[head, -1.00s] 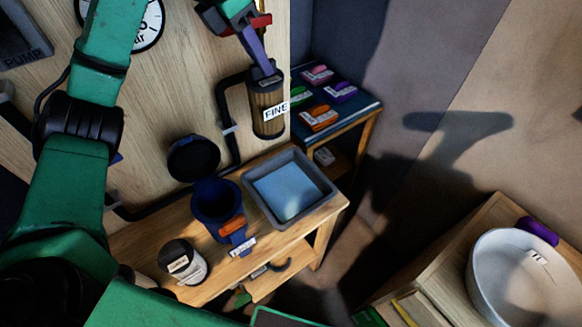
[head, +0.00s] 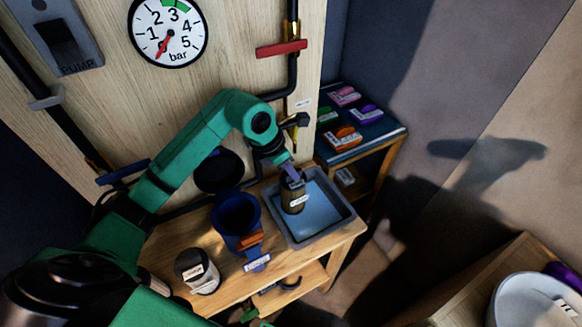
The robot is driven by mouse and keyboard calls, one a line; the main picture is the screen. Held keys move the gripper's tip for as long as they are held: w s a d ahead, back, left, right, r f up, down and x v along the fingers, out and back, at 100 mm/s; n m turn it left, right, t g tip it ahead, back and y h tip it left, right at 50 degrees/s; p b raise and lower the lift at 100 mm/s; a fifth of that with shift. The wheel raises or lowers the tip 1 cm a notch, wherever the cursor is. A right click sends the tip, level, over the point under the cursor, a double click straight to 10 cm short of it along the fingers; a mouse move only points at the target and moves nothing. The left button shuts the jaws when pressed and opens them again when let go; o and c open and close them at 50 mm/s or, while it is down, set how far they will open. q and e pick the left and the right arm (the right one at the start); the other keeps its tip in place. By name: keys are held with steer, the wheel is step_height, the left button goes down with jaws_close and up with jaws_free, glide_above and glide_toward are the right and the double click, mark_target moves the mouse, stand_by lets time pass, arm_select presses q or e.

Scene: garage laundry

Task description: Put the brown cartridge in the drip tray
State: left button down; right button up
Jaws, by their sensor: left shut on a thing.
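The brown cartridge (head: 293,199) is a ribbed cylinder with a dark cap and a white label, in the head view. My left gripper (head: 291,175) is shut on its top and holds it nearly upright. The drip tray (head: 347,212) is a grey square tray with a light blue inside, on the wooden bench. The cartridge is over the left part of the tray's inside. I cannot tell whether its lower end touches the tray floor. My right gripper is not in view.
A blue open housing (head: 236,216) with an orange clip stands left of the tray, a dark round lid (head: 219,171) behind it. A dark labelled jar (head: 196,271) stands at the bench front. Pipes with a red lever (head: 281,48) run on the panel behind.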

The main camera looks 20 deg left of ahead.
arm_select(q)
steer(key=shift+f, duration=0.15)
steer(key=c, duration=0.8)
jaws_free()
steer(key=shift+c, duration=0.2)
steer(key=shift+r, duration=0.4)
steer(key=b+v, duration=0.2)
steer(key=v, duration=0.9)
steer(key=shift+s+r, duration=0.15)
steer(key=shift+r, duration=0.15)
steer(key=shift+a+f, duration=0.1)
steer(key=shift+a, duration=0.05)
